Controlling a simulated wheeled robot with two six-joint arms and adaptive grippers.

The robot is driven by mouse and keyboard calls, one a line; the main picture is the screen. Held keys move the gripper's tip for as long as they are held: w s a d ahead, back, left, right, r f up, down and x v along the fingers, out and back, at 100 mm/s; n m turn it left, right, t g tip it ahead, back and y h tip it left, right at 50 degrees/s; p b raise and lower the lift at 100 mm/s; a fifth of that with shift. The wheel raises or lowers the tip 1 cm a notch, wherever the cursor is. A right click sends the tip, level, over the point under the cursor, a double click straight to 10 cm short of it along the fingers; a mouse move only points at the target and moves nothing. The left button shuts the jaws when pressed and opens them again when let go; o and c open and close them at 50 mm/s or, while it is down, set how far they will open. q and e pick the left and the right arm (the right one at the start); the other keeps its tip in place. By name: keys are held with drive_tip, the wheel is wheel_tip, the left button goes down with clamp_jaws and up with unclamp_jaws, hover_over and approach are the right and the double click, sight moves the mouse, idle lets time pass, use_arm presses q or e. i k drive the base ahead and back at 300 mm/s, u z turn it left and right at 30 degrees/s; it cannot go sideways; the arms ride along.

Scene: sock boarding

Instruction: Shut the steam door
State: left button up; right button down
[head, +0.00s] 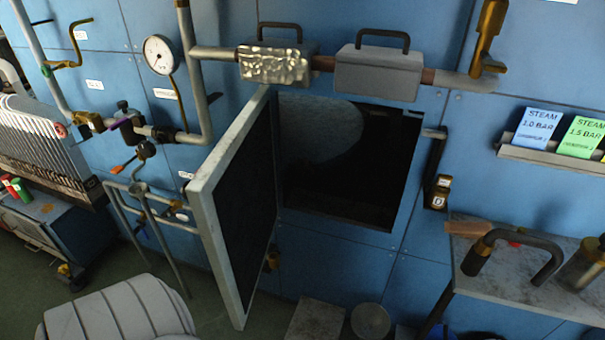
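The steam door (205,215) is a pale-framed panel with a dark inner face. It stands wide open, swung out from the blue wall at the left side of a dark square opening (340,165). A large rounded grey shape shows dimly inside the opening. A dark latch arm with a small brass-coloured end (441,187) is on the wall just right of the opening. Neither of my grippers is in view, and nothing is seen touching the door.
Pipes with a gauge (160,55) and a valve stand run left of the door. Two handled grey covers (378,72) sit on a pipe above the opening. A metal bench (500,285) with a bent pipe stands at right. A ribbed pale object (120,312) is at bottom left.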

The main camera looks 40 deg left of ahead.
sight(233, 198)
drive_tip(key=z, duration=1.05)
drive_tip(key=k, duration=1.3)
drive_tip(key=u, duration=1.95)
drive_tip(key=i, duration=0.5)
drive_tip(key=u, duration=0.2)
drive_tip(key=k, duration=0.15)
drive_tip(key=z, duration=0.75)
